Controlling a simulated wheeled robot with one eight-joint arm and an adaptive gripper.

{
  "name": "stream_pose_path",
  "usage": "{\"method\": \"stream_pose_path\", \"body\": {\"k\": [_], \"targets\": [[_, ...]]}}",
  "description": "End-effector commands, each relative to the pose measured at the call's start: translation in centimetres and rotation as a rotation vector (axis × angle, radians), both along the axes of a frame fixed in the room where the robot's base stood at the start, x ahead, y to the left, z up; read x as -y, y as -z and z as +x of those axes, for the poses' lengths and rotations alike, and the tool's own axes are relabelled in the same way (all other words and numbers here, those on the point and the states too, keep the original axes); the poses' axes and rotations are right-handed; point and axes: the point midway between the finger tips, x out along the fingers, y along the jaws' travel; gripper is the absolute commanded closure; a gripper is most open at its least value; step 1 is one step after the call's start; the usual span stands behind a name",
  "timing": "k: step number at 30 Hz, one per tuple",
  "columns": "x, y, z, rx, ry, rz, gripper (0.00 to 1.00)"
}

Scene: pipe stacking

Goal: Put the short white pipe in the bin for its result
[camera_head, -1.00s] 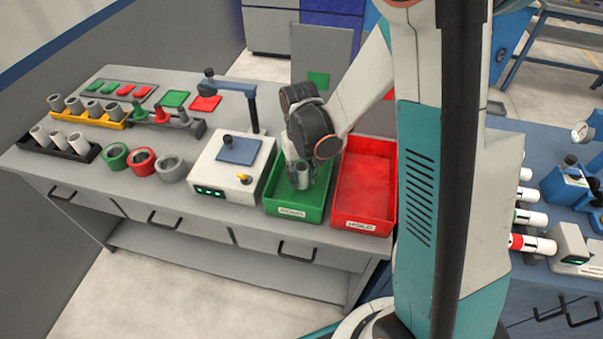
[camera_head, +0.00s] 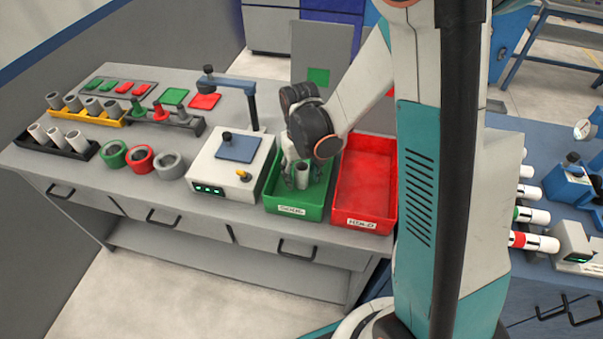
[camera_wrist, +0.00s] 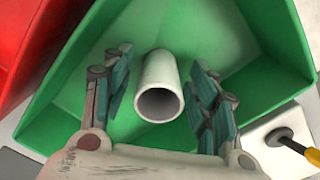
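The short white pipe (camera_wrist: 160,72) is inside the green bin (camera_wrist: 240,45), its open end facing the wrist camera. In the head view the pipe (camera_head: 303,176) looks upright in the green bin (camera_head: 292,211), near its front. My gripper (camera_wrist: 166,88) is open, with one finger on each side of the pipe and a visible gap to both. In the head view my gripper (camera_head: 303,172) is down in the green bin around the pipe. The pipe's lower end is hard to see.
A red bin (camera_head: 362,222) stands right beside the green one. A white device (camera_head: 232,165) with green lights is to the left. Coloured rings (camera_head: 140,160) and racks of pipes (camera_head: 63,146) stand farther left. Bin walls surround my gripper.

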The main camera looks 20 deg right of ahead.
Motion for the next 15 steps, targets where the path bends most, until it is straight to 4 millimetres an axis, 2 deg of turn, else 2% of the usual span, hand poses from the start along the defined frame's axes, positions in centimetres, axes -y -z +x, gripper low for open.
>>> {"method": "stream_pose_path", "body": {"k": [9, 15], "targets": [[0.0, -0.2, 0.0, 0.0, 0.0, 0.0, 0.46], [0.0, -2.3, 0.0, 0.0, 0.0, 0.0, 0.46]]}}
